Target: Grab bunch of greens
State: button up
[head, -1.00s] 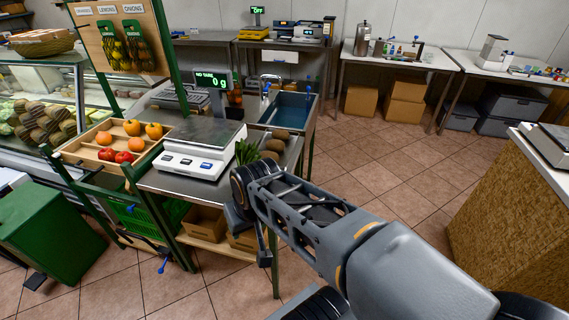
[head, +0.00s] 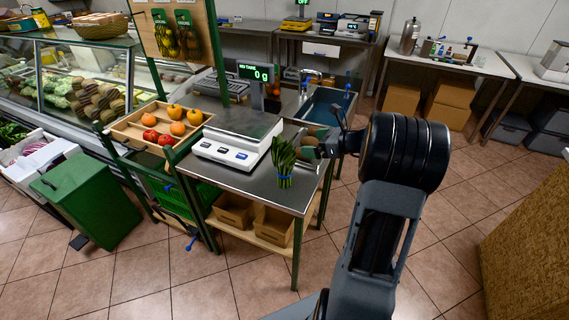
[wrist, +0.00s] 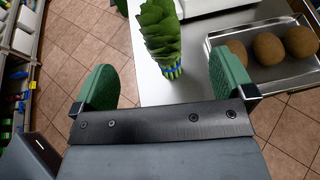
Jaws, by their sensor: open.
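The bunch of greens (head: 284,163) is on the steel counter (head: 262,191), just right of the scale, with a blue band round its stems. In the wrist view the greens (wrist: 160,32) are ahead of my jaws, between their lines but beyond the fingertips. My gripper (head: 326,132) is at the counter's right side, beside the greens and apart from them. Its two green-padded fingers (wrist: 165,78) are spread wide with nothing between them. No part of the bunch is hidden by the fingers in the wrist view.
A white scale (head: 238,140) stands left of the greens. A metal tray (wrist: 287,82) with brown round produce is close to the right of them in the wrist view. A wooden crate of fruit (head: 128,131) is farther left. Open tiled floor lies in front.

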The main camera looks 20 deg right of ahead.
aim_at(288, 143)
jog(key=shift+p+x, duration=0.9)
jog(key=shift+x, duration=4.25)
jog(key=c, duration=1.5)
